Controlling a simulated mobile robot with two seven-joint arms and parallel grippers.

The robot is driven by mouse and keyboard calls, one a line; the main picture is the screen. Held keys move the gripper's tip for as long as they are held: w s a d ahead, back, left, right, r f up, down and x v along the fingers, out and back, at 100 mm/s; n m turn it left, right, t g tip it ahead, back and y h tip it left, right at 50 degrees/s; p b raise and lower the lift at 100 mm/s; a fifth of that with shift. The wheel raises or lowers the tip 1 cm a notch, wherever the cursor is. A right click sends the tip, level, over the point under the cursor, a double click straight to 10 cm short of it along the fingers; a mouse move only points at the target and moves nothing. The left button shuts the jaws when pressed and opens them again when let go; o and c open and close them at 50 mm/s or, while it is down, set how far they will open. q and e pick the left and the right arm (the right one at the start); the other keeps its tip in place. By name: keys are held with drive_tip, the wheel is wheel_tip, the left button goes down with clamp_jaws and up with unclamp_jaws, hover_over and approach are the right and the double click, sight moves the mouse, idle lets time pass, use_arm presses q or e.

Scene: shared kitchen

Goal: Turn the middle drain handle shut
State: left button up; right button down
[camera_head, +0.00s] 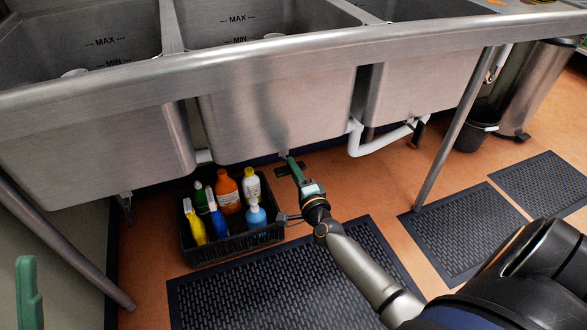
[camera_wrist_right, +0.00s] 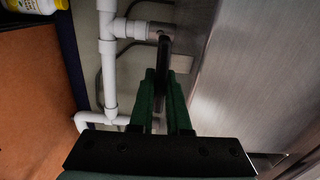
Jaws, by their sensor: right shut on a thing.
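The middle sink basin (camera_head: 285,115) hangs over the floor, and my right gripper (camera_head: 290,162) is at its lower front edge. In the right wrist view, a dark, bar-like drain handle (camera_wrist_right: 164,52) extends from near the white pipe joint. The green fingers of my right gripper (camera_wrist_right: 165,95) are shut on the handle's near end. In the head view the handle is mostly hidden by the gripper and the basin edge. Only a green finger of my left gripper (camera_head: 28,292) shows at the lower left, apart from the sink.
A black crate (camera_head: 235,247) of cleaning bottles stands on the floor left of my right gripper. White drain pipes (camera_head: 370,143) run under the sink. A sink leg (camera_head: 452,140) and a dark bin (camera_head: 475,128) stand to the right. Black mats lie on the floor.

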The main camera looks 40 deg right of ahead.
drive_tip(key=shift+a, duration=0.1)
idle(0.3)
drive_tip(key=c, duration=0.9)
unclamp_jaws()
drive_tip(key=shift+s, duration=0.1)
drive_tip(key=p+v, duration=0.2)
drive_tip(key=v, duration=1)
drive_tip(key=shift+s+p, duration=0.15)
drive_tip(key=shift+p, duration=0.2)
